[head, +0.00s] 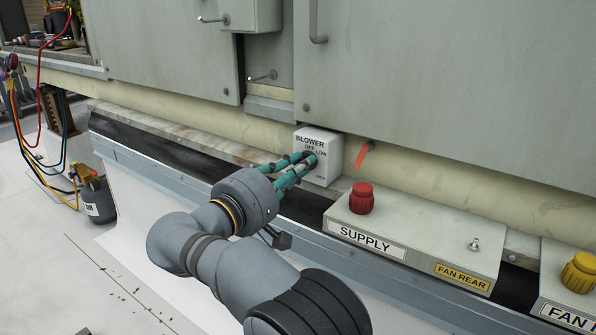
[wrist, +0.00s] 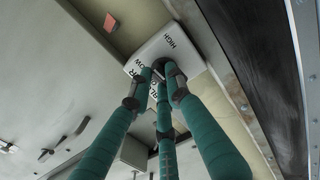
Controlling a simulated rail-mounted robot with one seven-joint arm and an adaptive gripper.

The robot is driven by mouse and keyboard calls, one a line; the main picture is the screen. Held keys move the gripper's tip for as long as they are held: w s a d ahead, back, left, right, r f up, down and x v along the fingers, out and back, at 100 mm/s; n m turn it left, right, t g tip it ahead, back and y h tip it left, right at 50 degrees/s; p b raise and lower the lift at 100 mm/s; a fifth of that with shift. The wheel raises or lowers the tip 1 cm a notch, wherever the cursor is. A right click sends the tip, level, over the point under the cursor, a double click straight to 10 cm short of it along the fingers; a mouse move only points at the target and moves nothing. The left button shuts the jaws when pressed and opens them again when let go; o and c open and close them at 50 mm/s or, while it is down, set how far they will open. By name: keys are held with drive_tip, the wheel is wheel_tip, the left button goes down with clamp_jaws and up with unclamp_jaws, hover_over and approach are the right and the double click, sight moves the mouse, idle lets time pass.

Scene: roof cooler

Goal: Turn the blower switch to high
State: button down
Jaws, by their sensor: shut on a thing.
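The blower switch is a small white box (head: 331,160) lettered BLOWER, OFF and LOW, mounted low on the cooler's side. In the wrist view the same box (wrist: 186,49) shows the word HIGH near one edge. My gripper (head: 306,160) has teal fingers, and their tips are closed around the dark round knob (wrist: 158,64) on the box's front face. In the wrist view, the fingers of my gripper (wrist: 164,75) meet at the knob from several sides. The fingers hide most of the knob, so I cannot tell which mark it points at.
A SUPPLY box (head: 420,232) with a red knob (head: 362,197) and a toggle switch (head: 474,244) stands right of the blower box. Grey cabinet panels (head: 440,80) rise above.

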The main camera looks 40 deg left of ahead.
idle(0.3)
drive_tip(key=c, duration=1.6)
unclamp_jaws()
drive_tip(key=shift+c, duration=0.2)
drive_tip(key=s, duration=1.2)
drive_tip(key=w, duration=1.2)
